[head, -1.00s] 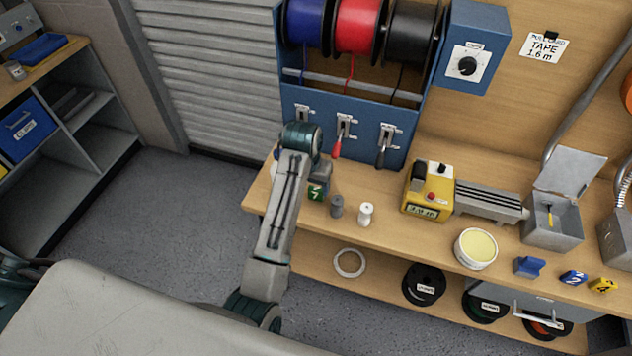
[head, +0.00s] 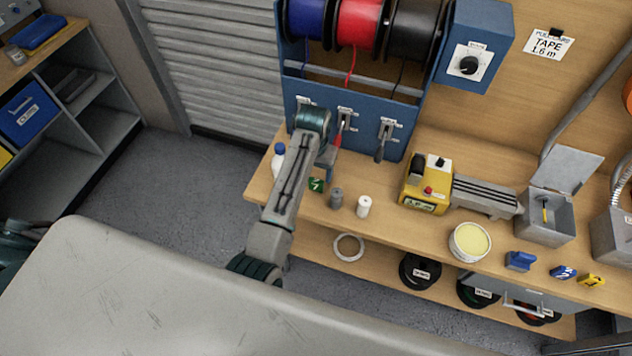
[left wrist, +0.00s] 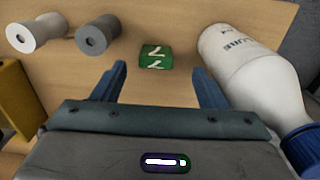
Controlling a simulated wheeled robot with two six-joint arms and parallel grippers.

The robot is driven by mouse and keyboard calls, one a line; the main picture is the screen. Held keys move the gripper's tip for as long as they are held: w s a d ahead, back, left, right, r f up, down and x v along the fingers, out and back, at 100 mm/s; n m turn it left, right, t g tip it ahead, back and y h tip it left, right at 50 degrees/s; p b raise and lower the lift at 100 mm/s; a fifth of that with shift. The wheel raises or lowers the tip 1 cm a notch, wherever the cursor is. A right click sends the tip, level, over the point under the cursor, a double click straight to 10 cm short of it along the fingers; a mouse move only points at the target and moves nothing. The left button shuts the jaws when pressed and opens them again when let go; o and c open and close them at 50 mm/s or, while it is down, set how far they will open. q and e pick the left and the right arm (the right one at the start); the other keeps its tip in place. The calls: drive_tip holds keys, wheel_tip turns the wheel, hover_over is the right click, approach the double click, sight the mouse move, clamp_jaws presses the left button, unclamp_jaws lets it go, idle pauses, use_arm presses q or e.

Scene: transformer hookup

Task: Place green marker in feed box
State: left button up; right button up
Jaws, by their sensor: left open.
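The green marker (head: 317,185), a small block with a white figure on it, lies on the bench near its left end. It also shows in the left wrist view (left wrist: 155,56), just beyond and between the fingertips. My left gripper (left wrist: 158,76) is open and empty, with its fingers pointing toward the marker, not closed on it. In the head view my left gripper (head: 327,162) is just behind the marker, partly hidden by my arm. A grey box with a raised lid (head: 546,225) stands at the bench's right; no label on it is readable. My right gripper is not seen.
A white bottle with a blue cap (left wrist: 245,70) stands close beside the gripper. Grey (head: 336,198) and white (head: 363,207) spools stand right of the marker. A yellow device (head: 427,185), a yellow-topped tub (head: 469,241) and a blue block (head: 520,261) occupy the bench farther right.

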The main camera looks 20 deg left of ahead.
sight(316, 179)
use_arm(q)
drive_tip(key=shift+w+f+p, duration=0.2)
drive_tip(key=shift+f+p, duration=0.2)
drive_tip(key=shift+f, duration=0.3)
drive_tip(key=f, duration=0.1)
drive_tip(key=f+p, duration=0.1)
drive_tip(key=f, duration=0.1)
drive_tip(key=shift+d+f+p, duration=0.1)
drive_tip(key=shift+d+p, duration=0.15)
drive_tip(key=shift+p, duration=0.1)
drive_tip(key=shift+f, duration=0.65)
drive_tip(key=c, duration=1.1)
drive_tip(key=shift+w, duration=0.15)
drive_tip(key=shift+c, duration=0.2)
